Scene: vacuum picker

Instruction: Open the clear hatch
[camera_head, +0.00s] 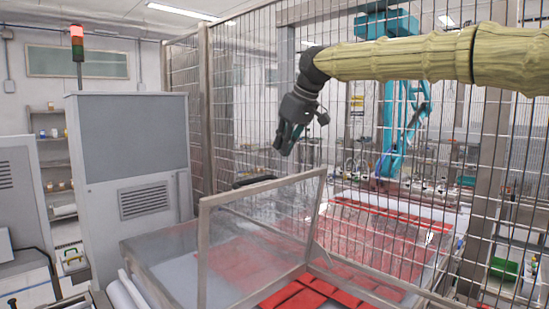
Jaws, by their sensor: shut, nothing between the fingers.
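The clear hatch (255,240) is a transparent panel in a pale metal frame. It stands tilted up at a steep angle above the table (160,258), in the lower middle of the head view. Red pieces (300,300) show below and through it. My gripper (287,140) points down, above and behind the hatch's top edge in the picture, and appears apart from it. Its fingers are dark and together, with nothing seen in them. A dark rounded thing (255,180) shows just behind the top edge; I cannot tell what it is.
A wire mesh fence (345,140) runs behind the hatch. A grey cabinet (130,140) stands at the left, with a signal lamp (77,45) behind it. A teal machine (392,120) is beyond the fence. There is open air around my gripper on the left.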

